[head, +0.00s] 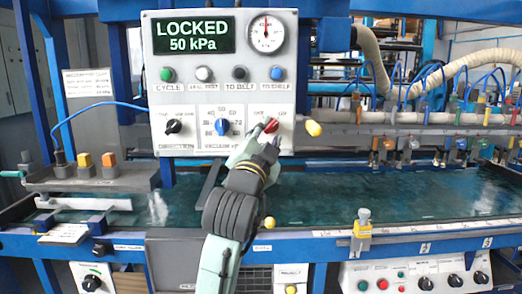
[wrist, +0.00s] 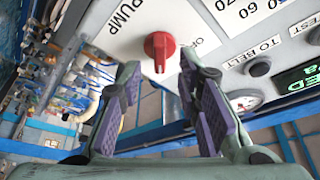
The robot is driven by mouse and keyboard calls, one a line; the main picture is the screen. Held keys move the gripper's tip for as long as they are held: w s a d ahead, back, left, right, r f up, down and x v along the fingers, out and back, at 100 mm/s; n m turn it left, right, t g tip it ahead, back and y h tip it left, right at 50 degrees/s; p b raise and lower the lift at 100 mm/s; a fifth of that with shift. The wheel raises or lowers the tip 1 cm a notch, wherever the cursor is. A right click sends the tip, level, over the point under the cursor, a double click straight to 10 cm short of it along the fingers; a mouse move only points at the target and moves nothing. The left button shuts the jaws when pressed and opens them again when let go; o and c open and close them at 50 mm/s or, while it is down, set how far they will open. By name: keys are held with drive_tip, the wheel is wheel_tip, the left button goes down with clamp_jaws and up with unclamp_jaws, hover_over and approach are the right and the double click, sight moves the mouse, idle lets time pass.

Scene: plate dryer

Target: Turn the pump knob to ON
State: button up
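The red pump knob (head: 271,124) is on the lower right of the pale control panel, partly covered by my gripper (head: 261,134) in the head view. In the wrist view the red knob (wrist: 160,48) lies ahead of and between the fingertips of my gripper (wrist: 158,64). The fingers are apart, with a gap on each side of the knob, and hold nothing. The word PUMP is on the knob's left and a partly cut-off label starting OF is on its right. A pale pointer mark on the knob faces down in the wrist picture.
The control panel (head: 213,100) shows LOCKED 50 kPa above a row of buttons. A blue vacuum knob (head: 221,127) and a black direction knob (head: 173,126) sit left of the red one.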

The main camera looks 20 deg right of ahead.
drive_tip(key=v, duration=0.9)
